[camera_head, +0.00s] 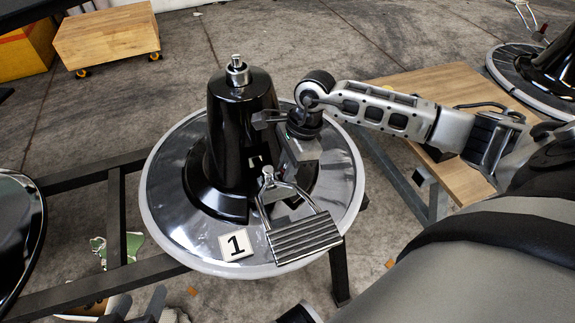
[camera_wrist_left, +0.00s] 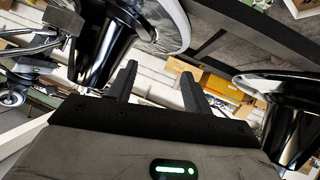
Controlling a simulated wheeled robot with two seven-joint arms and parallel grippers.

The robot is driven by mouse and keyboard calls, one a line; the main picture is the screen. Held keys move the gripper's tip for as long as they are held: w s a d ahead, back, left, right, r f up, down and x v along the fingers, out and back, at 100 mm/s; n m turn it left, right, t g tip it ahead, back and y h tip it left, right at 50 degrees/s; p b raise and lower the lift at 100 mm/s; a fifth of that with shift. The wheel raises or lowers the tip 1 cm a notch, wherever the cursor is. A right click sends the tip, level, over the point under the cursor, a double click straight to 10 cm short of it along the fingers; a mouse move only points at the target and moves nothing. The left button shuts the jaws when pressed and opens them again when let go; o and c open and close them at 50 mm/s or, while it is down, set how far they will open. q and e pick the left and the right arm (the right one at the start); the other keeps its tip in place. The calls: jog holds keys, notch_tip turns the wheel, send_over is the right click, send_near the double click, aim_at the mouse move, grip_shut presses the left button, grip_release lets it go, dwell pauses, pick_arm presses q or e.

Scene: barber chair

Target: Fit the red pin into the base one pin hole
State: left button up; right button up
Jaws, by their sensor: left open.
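Base one (camera_head: 240,125) is a glossy black column with a silver post on top, upright on a round chrome plate (camera_head: 180,225) beside a white "1" card (camera_head: 236,245). A small pale spot shows low on the column; I cannot tell whether it is the pin hole. My right gripper (camera_head: 268,118) is close to the column's right side; its jaws are too small and dark to read. I cannot make out the red pin. My left gripper (camera_head: 136,305) is low at the bottom left, away from the base. Its black fingers (camera_wrist_left: 156,78) stand apart and empty in the left wrist view.
A ridged metal footrest (camera_head: 303,238) sticks out at the plate's front. Dark frame rails (camera_head: 120,215) run under the plate. A wooden table (camera_head: 440,85) is at the right, with another base (camera_head: 550,70) behind. A wooden dolly (camera_head: 107,36) stands at the back left.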

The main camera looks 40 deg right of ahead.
jog(key=o, duration=0.4)
jog(key=shift+r+p, duration=0.25)
jog(key=shift+p, duration=0.05)
pick_arm(q)
jog(key=shift+s+a+f+g+y+p, duration=0.25)
jog(key=shift+a+g+p, duration=0.2)
jog(key=shift+p, duration=0.55)
pick_arm(e)
jog(key=v, duration=1.1)
jog(key=shift+d+r, duration=0.15)
jog(key=shift+r, duration=0.25)
pick_arm(q)
jog(key=shift+s, duration=0.15)
